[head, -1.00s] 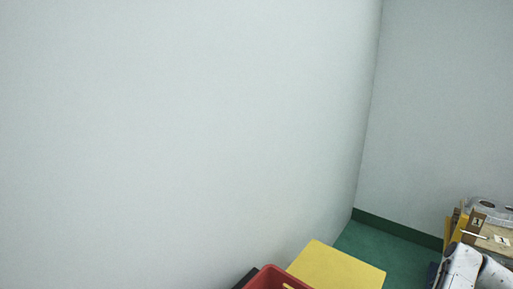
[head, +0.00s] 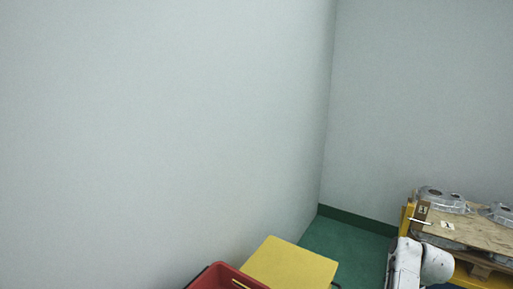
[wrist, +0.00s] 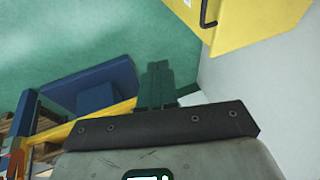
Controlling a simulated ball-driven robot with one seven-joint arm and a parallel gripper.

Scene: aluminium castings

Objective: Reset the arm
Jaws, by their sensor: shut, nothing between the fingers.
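My gripper (wrist: 157,66) shows in the wrist view as two dark fingers side by side, shut with nothing between them. They reach out over the green floor (wrist: 70,45), with the yellow box (wrist: 240,22) up and to the right. In the head view my white arm (head: 407,263) stands at the lower right, in front of the wooden board with castings. The gripper itself is not visible there.
In the head view a red crate (head: 222,277) and a yellow box (head: 290,262) stand by the pale wall (head: 150,130). Metal castings (head: 441,199) lie on a wooden board (head: 482,235) at right. The wrist view shows a blue object (wrist: 95,90) and yellow bar (wrist: 75,128) at left.

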